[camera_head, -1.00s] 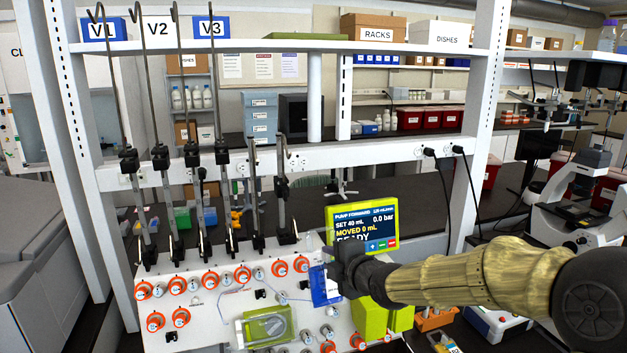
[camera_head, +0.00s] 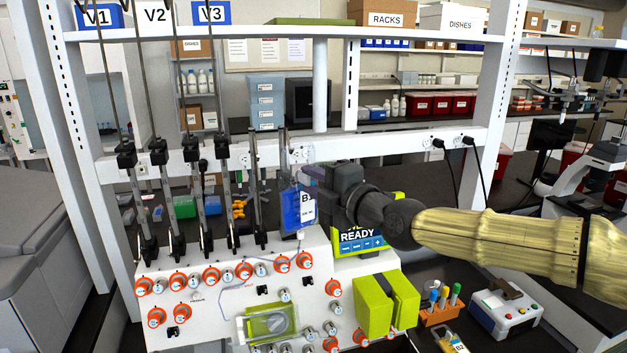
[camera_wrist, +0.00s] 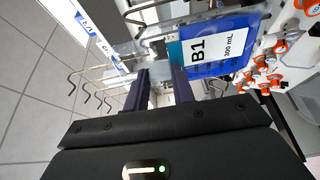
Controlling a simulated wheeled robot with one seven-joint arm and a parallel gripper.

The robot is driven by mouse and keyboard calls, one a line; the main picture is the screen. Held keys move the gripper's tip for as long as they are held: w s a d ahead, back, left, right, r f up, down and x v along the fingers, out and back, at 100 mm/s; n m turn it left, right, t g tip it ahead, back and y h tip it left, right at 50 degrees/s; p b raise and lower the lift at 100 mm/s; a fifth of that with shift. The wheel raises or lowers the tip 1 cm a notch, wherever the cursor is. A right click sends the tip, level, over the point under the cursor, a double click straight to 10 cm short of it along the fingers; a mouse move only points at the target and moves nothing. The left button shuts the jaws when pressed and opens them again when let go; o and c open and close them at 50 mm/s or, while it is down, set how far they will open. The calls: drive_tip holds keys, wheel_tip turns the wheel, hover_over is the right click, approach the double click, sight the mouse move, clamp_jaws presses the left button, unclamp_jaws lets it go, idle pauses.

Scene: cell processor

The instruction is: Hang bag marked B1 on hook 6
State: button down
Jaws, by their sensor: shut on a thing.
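The bag marked B1 (camera_head: 298,208) is blue with a white label and hangs upright from my gripper (camera_head: 318,178). The wrist view shows the bag (camera_wrist: 222,68) beyond the fingers, its label reading B1, 300 mL. My gripper (camera_wrist: 160,80) is shut on the bag's top edge; the exact grip is partly hidden. In the head view, the bag is in front of the rack's white crossbar, right of several upright hook poles (camera_head: 205,210). Their hook tops are out of that view. The wrist view shows several bent hook ends (camera_wrist: 72,85) at left. No hook number is readable.
The white panel (camera_head: 215,325) with orange-ringed knobs lies below the bag. A green pump with a READY screen (camera_head: 358,237) is close behind my gripper. The rack's right post (camera_head: 490,110) stands right of the poles.

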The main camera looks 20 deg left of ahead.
drive_tip(key=shift+s+d+r, duration=0.1)
drive_tip(key=shift+s+r, duration=0.05)
drive_tip(key=shift+s, duration=0.1)
drive_tip(key=shift+w, duration=0.35)
drive_tip(key=w+a+f+p, duration=0.1)
drive_tip(key=w+a+f, duration=0.2)
drive_tip(key=w+a, duration=0.2)
drive_tip(key=shift+w, duration=1.25)
drive_tip(key=shift+d+f+b, duration=0.1)
drive_tip(key=shift+f+b, duration=0.15)
drive_tip(key=shift+b, duration=0.15)
idle(0.3)
drive_tip(key=c, duration=1.1)
unclamp_jaws()
drive_tip(key=shift+o, duration=0.4)
